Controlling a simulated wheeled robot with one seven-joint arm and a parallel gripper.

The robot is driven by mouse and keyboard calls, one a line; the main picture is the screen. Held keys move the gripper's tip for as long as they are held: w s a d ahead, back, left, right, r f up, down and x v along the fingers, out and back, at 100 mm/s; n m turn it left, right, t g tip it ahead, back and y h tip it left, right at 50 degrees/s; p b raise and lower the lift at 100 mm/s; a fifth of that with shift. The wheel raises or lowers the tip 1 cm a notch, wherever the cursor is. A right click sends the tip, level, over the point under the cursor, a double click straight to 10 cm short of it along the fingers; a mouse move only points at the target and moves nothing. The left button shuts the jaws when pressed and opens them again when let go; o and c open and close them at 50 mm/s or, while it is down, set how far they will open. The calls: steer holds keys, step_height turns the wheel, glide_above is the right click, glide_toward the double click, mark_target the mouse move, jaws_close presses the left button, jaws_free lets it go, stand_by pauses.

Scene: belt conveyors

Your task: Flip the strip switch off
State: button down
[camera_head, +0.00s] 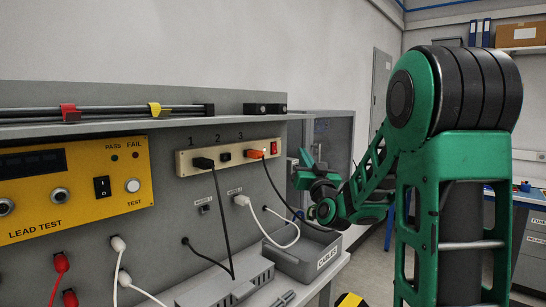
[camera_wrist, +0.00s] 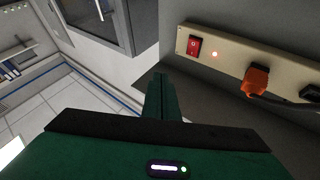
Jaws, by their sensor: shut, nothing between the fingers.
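The beige power strip (camera_head: 228,166) is fixed on the grey panel, its sockets marked 1, 2 and 3. Its red rocker switch (camera_head: 274,148) is at the right end; it also shows in the wrist view (camera_wrist: 195,46). A small lamp (camera_wrist: 214,54) beside the switch glows. An orange plug (camera_head: 257,154) is in socket 3 and a black plug (camera_head: 203,162) in socket 1. My gripper (camera_head: 304,160) is just right of the strip, apart from the switch. Its green fingers (camera_wrist: 160,90) are shut and empty, below and left of the switch in the wrist view.
A yellow lead-test box (camera_head: 75,195) with its own black switch is on the left. A grey cables bin (camera_head: 305,262) stands below the strip. Black and white cables hang in front of the panel. A grey cabinet (camera_head: 333,135) stands behind my gripper.

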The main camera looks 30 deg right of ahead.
glide_toward(277, 146)
steer(key=shift+w+d+r, duration=0.8)
steer(key=shift+w+d, duration=0.35)
steer(key=shift+w, duration=0.25)
steer(key=shift+w+a, duration=0.1)
steer(key=shift+w, duration=0.25)
stand_by(1.0)
steer(key=shift+w+a, duration=0.15)
steer(key=shift+w, duration=0.2)
steer(key=shift+w+a, duration=0.1)
steer(key=shift+w, duration=0.15)
stand_by(0.6)
steer(key=shift+s, duration=0.2)
steer(key=shift+s+d, duration=0.25)
steer(key=shift+s, duration=0.25)
